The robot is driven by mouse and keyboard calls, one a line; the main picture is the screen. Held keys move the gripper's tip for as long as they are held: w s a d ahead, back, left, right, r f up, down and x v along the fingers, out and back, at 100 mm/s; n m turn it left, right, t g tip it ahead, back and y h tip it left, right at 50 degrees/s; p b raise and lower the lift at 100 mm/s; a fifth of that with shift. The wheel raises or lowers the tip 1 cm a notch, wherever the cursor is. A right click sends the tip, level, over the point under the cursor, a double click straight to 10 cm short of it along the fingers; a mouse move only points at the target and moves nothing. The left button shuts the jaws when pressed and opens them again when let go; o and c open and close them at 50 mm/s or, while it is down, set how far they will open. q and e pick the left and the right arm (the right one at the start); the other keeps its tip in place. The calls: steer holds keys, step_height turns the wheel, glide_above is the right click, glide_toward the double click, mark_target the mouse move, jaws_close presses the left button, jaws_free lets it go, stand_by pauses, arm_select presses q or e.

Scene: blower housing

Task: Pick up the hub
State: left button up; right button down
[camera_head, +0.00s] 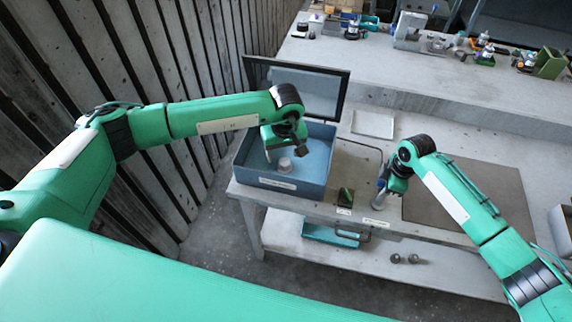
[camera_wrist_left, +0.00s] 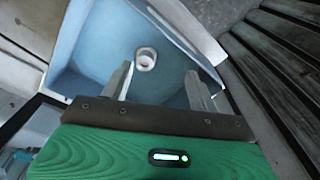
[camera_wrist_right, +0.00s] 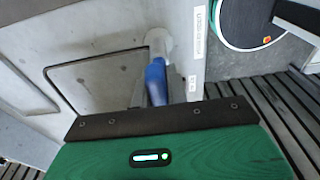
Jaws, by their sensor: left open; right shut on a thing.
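The hub (camera_head: 285,165), a small pale grey round part with a hole in its top, stands on the floor of the blue open-lidded box (camera_head: 277,184). The left wrist view also shows the hub (camera_wrist_left: 146,59), ahead of the fingertips and a little left of the middle between them. My left gripper (camera_head: 286,150) is open and empty above it, apart from it. My right gripper (camera_wrist_right: 163,82) is shut on a blue-handled tool (camera_wrist_right: 155,82) with a pale round end, over the table's front part. The fingers partly hide the tool.
The box's dark-framed lid (camera_head: 310,88) stands raised behind it. A pale square plate (camera_head: 373,124) and a brown mat (camera_head: 470,195) lie further right. Two small round parts (camera_head: 404,259) sit on the lower shelf.

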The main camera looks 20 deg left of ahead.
arm_select(q)
steer(key=w+n, duration=0.3)
steer(key=w, duration=0.2)
glide_above(285, 162)
step_height(285, 162, down, 8)
steer(key=shift+d+r, duration=0.15)
steer(key=shift+r, duration=0.05)
steer(key=shift+f, duration=2.65)
steer(key=c, duration=1.2)
step_height(285, 162, up, 14)
steer(key=shift+f, duration=0.1)
steer(key=s, duration=1.4)
